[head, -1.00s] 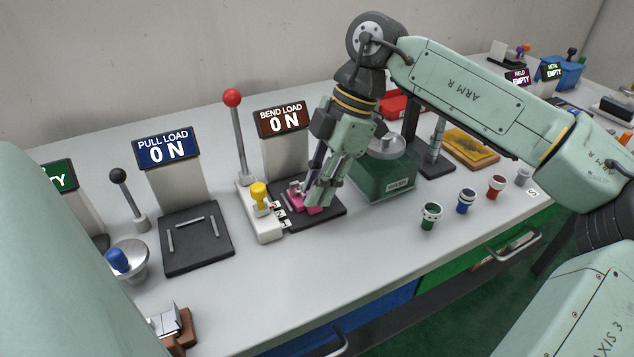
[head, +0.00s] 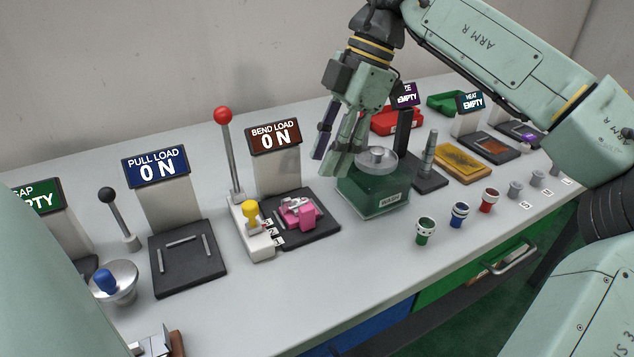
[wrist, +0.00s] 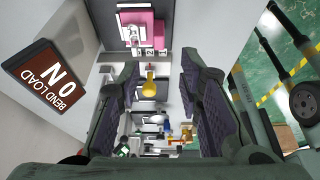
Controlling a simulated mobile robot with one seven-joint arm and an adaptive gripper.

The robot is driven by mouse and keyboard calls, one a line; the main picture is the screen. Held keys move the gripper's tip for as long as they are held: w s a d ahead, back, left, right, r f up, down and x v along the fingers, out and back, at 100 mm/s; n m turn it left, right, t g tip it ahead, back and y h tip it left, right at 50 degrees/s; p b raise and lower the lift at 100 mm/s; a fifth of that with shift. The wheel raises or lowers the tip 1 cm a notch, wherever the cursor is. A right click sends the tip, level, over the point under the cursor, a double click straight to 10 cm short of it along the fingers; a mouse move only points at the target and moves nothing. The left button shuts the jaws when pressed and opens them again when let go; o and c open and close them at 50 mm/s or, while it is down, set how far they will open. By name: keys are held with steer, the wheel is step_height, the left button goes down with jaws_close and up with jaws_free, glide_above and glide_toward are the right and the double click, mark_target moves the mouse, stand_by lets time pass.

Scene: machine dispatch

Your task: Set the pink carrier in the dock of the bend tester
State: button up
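The pink carrier (head: 299,213) sits on the black base plate (head: 322,228) of the bend tester, in front of its "BEND LOAD 0 N" display (head: 275,140). Whether it is fully seated in the dock cannot be told. In the wrist view the pink carrier (wrist: 140,28) shows at the top. My gripper (head: 340,165) is raised above and to the right of the carrier, clear of it, over the back left of the green box. In the wrist view the fingers (wrist: 165,105) are spread apart with nothing between them.
Beside the carrier stand a white block with a yellow knob (head: 251,213) and a red-balled lever (head: 223,115). The green box with a silver lid (head: 374,192) is to the right. Several small cups (head: 459,214) line the front edge. The pull tester (head: 187,257) is left.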

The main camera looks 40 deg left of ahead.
steer(key=shift+v, duration=1.45)
